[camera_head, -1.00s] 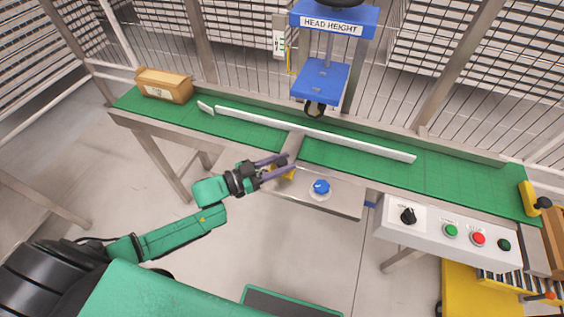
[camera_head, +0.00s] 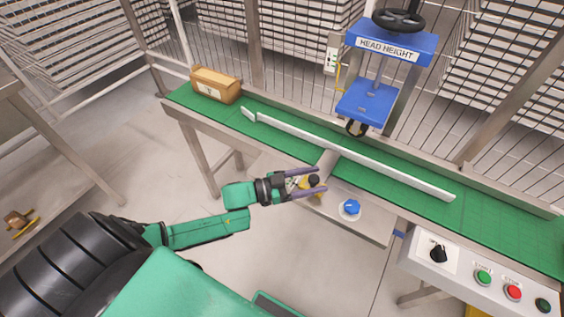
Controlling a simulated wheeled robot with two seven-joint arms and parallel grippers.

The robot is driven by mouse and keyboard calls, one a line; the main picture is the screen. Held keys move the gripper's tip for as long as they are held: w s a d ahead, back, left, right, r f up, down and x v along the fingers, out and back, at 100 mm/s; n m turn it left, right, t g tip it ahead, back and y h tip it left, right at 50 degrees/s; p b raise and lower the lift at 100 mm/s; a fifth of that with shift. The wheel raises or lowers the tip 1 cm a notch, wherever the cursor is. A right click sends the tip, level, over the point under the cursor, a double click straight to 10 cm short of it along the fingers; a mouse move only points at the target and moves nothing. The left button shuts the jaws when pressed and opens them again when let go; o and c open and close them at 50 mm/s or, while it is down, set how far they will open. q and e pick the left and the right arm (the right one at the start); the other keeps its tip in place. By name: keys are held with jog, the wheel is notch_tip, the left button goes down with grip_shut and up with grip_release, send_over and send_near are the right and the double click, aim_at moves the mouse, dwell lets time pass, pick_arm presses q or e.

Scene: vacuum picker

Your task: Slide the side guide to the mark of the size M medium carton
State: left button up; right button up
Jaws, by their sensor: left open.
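The side guide (camera_head: 360,158) is a long pale rail lying along the green belt, with a short angled end at its left. A grey arm (camera_head: 327,163) runs from it over the belt's near edge to a yellow block with a black knob (camera_head: 313,181). My left gripper (camera_head: 321,180) is open, its two purple fingers pointing right on either side of the black knob in the picture. I cannot tell whether they touch it. A brown carton (camera_head: 216,86) stands at the belt's left end; its label is too small to read. No size marks are legible. My right gripper is out of view.
A blue knob (camera_head: 350,208) sits on the metal shelf right of the gripper. The blue head unit (camera_head: 367,101) hangs over the belt. A control panel (camera_head: 462,268) with buttons is at lower right. Wire fencing stands behind; the floor in front is open.

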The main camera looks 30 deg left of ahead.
pick_arm(q)
jog(key=v, duration=1.4)
jog(key=shift+s+p, duration=0.15)
jog(key=shift+p, duration=0.25)
